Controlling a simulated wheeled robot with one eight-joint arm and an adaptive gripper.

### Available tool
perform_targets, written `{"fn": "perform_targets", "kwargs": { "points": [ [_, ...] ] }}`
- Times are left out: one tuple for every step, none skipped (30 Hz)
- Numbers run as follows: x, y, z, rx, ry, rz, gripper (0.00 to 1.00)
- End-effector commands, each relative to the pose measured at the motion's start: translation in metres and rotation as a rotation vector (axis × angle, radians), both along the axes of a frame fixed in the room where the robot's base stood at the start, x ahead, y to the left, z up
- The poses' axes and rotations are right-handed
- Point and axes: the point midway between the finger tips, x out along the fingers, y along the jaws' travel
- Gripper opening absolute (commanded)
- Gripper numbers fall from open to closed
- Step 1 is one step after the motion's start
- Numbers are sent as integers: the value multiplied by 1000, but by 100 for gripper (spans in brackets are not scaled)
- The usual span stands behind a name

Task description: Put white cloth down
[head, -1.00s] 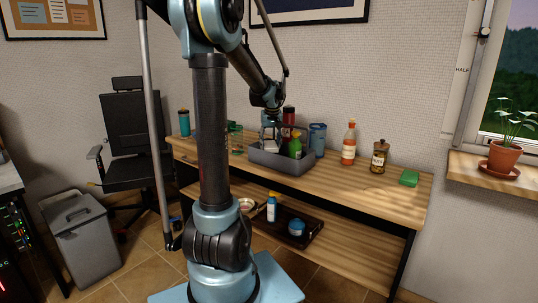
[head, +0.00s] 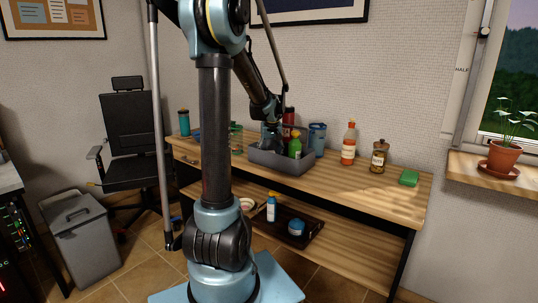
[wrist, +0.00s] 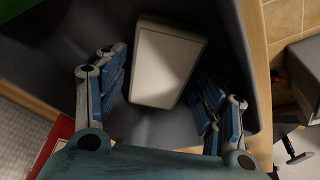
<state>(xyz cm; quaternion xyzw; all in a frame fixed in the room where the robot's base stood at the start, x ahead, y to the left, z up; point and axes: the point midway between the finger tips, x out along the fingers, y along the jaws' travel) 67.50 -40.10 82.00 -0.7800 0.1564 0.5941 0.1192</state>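A pale, block-shaped thing with rounded edges (wrist: 167,62), which may be the folded white cloth, lies inside the grey bin (head: 281,164) in the wrist view. My gripper (wrist: 162,85) is open, with its blue-padded fingers on either side of this thing. A gap shows on the left side; I cannot tell whether the right finger touches it. In the head view my gripper (head: 270,140) reaches down into the bin, and the pale thing is hidden there.
A green bottle (head: 295,147) stands in the bin.

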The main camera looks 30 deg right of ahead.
Motion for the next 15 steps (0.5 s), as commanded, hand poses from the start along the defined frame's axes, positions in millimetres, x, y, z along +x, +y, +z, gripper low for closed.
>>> {"fn": "perform_targets", "kwargs": {
  "points": [
    [0, 0, 0, 0, 0, 0, 71],
    [0, 0, 0, 0, 0, 0, 71],
    [0, 0, 0, 0, 0, 0, 71],
    [0, 0, 0, 0, 0, 1, 71],
    [0, 0, 0, 0, 0, 1, 71],
    [0, 0, 0, 0, 0, 1, 71],
    [0, 1, 0, 0, 0, 1, 71],
    [0, 1, 0, 0, 0, 1, 71],
    [0, 1, 0, 0, 0, 1, 71],
    [0, 1, 1, 0, 0, 1, 71],
    [0, 1, 2, 0, 0, 1, 71],
    [0, 1, 4, 0, 0, 1, 71],
    [-1, 1, 5, 0, 0, 1, 71],
    [-1, 1, 8, 0, 0, 1, 71],
    [-2, 2, 12, 0, 0, 0, 71]
  ]
}}
